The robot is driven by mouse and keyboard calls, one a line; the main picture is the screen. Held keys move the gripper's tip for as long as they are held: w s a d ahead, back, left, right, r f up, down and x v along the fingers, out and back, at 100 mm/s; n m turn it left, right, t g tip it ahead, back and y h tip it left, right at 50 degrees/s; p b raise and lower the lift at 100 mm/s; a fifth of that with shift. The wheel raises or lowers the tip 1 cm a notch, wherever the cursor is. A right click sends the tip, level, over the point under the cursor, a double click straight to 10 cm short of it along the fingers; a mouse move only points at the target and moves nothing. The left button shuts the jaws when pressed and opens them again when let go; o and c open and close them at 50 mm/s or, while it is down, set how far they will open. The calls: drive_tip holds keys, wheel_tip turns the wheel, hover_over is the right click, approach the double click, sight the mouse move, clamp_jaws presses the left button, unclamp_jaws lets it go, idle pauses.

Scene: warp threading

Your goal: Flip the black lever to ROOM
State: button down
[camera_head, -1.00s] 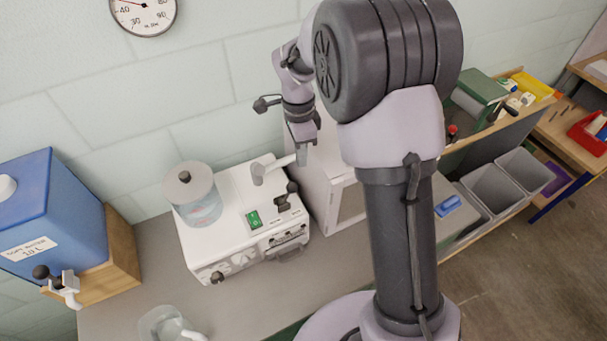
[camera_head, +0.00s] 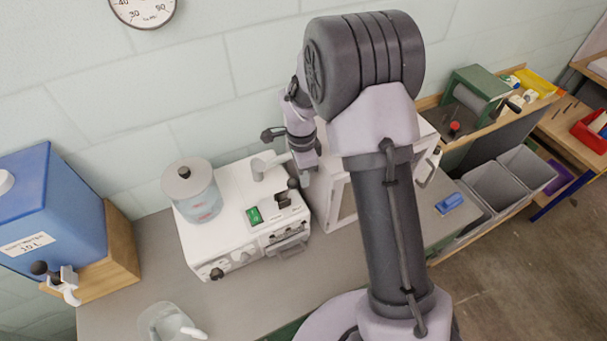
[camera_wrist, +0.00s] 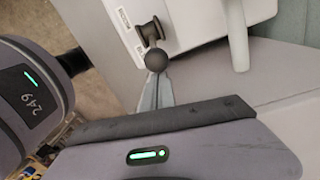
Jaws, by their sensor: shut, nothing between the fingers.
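The black lever (camera_head: 284,198) with a ball knob stands on the top right of the white machine (camera_head: 225,240), beside a green switch. In the wrist view the lever's ball knob (camera_wrist: 156,61) and its pivot (camera_wrist: 150,32) show, with small printed labels beside them that I cannot read surely. My gripper (camera_head: 304,182) is shut and empty, just right of the knob in the head view. In the wrist view the shut fingertips (camera_wrist: 157,82) line up with the knob and almost meet it; I cannot tell whether they touch.
A clear jar (camera_head: 193,192) with a lid stands on the machine, near a white spout (camera_head: 262,168). A white cabinet (camera_head: 330,200) stands close on the right. A blue water container (camera_head: 45,215) is at the left. The grey bench (camera_head: 125,295) in front is mostly clear, with a jug.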

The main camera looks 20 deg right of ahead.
sight(292, 183)
drive_tip(key=shift+a, duration=0.1)
drive_tip(key=shift+a+r+h+b, duration=0.15)
drive_tip(key=shift+r+h+b, duration=0.05)
drive_tip(key=shift+h+b, duration=0.25)
drive_tip(key=shift+a, duration=0.1)
drive_tip(key=a+h+b, duration=0.1)
drive_tip(key=b, duration=0.1)
drive_tip(key=a+h+b, duration=0.1)
drive_tip(key=h+b, duration=0.1)
drive_tip(key=a+r+t+h+b, duration=0.1)
drive_tip(key=b, duration=0.1)
drive_tip(key=shift+s+a+h+b, duration=0.25)
drive_tip(key=shift+s+a+b, duration=0.05)
drive_tip(key=shift+s+a, duration=0.1)
drive_tip(key=a+h+b, duration=0.2)
drive_tip(key=a+t+h+b, duration=0.1)
drive_tip(key=h, duration=0.1)
drive_tip(key=shift+s+a+r, duration=0.15)
drive_tip(key=shift+s+r, duration=0.1)
drive_tip(key=shift+s, duration=0.1)
drive_tip(key=shift+s+a+f+b, duration=0.15)
drive_tip(key=shift+s+a+b, duration=0.1)
drive_tip(key=shift+a+b, duration=0.7)
drive_tip(key=shift+s, duration=0.1)
